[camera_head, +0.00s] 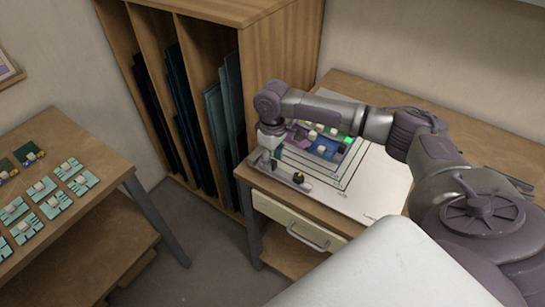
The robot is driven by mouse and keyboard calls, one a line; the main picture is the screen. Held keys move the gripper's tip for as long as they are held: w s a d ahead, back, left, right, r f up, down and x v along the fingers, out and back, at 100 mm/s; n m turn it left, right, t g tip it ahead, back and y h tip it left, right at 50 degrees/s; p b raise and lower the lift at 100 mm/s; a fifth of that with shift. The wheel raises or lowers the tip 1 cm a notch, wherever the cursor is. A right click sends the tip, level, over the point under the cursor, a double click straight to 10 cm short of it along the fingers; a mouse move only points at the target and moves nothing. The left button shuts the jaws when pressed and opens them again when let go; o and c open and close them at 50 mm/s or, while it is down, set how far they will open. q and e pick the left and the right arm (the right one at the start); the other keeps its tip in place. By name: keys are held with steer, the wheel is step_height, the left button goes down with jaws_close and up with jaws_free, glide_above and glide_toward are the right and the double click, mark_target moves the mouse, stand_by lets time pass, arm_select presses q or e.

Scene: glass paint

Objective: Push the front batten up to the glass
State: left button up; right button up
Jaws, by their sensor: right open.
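The front batten (284,174) is a pale grey bar with a dark knob near its right end. It lies along the near left edge of the white work board (372,188). The glass (325,147), with purple, blue and green areas and small pale blocks on it, lies on the board behind the batten. A strip of board shows between batten and glass at the right end. My right gripper (270,158) points down at the batten's left end, jaws open. Its fingers partly hide that end, and I cannot tell whether they touch it. My left gripper is out of view.
A wooden rack (249,100) with dark glass sheets stands behind and left of the work table. A drawer with a metal handle (308,238) is under the table's front. Another table (92,150) at the left holds several teal pieces with pale blocks.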

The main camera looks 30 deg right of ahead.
steer(key=shift+f, duration=0.3)
jaws_close()
steer(key=w+d, duration=0.1)
steer(key=d, duration=0.2)
steer(key=w+d, duration=0.2)
steer(key=d, duration=0.2)
steer(key=w+d, duration=0.1)
steer(key=d, duration=0.2)
steer(key=shift+w+d+b, duration=0.3)
steer(key=shift+d+b, duration=0.05)
steer(key=shift+d, duration=0.05)
steer(key=shift+r, duration=0.15)
steer(key=shift+d, duration=0.1)
jaws_free()
